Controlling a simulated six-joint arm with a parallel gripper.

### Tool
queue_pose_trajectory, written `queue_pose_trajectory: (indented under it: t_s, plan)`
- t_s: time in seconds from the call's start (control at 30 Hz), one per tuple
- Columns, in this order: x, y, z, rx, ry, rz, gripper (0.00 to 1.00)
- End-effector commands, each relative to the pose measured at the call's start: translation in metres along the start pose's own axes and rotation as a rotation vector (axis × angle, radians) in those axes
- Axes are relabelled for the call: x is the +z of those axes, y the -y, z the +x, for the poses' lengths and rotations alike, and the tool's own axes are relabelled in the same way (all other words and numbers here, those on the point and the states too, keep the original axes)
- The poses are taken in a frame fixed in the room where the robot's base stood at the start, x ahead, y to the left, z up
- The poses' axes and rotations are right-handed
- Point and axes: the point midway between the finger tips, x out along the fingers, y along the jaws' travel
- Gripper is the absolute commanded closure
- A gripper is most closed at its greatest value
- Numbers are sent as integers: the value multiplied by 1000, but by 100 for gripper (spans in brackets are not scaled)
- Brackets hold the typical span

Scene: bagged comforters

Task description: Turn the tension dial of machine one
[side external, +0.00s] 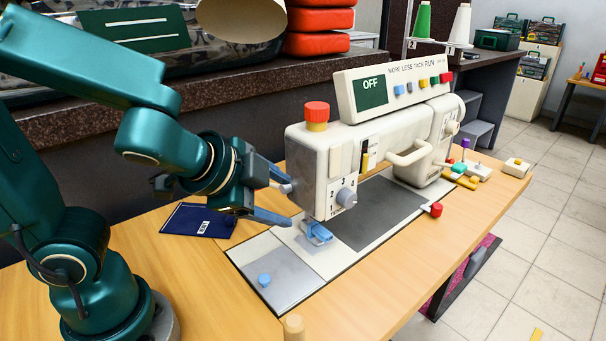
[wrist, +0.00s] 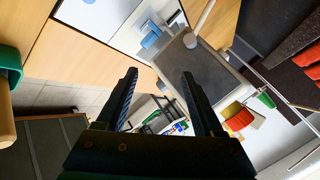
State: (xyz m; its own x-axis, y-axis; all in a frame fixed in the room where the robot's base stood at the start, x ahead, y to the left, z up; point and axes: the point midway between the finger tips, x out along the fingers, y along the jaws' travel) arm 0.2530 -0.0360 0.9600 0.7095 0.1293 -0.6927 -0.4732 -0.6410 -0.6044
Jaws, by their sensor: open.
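Machine one is a cream sewing machine (side external: 335,150) on a wooden table. Its grey tension dial (side external: 346,197) sits low on the front face of the head, beside number marks. A pale round knob (wrist: 160,87) at the head's front edge in the wrist view appears to be this dial. My gripper (side external: 288,201) is open and empty, left of the machine head and apart from the dial. In the wrist view my gripper's two dark fingers (wrist: 159,73) point toward the head, with the pale knob seen between them.
A grey lever (side external: 285,188) sticks out from the head's end, close to my upper finger. A red-yellow knob (side external: 316,115) tops the head. A blue presser foot (side external: 319,233) stands below. A navy packet (side external: 199,220) lies behind my gripper. Table is clear at front right.

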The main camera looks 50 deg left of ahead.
Motion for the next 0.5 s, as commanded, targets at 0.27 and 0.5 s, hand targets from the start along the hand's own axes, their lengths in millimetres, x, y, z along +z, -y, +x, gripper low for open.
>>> queue_pose_trajectory:
  t_s: [0.27,0.5]
  plan:
    - [-44,-15,28,-18,-175,463,31]
    - [-51,4,41,-99,-184,648,31]
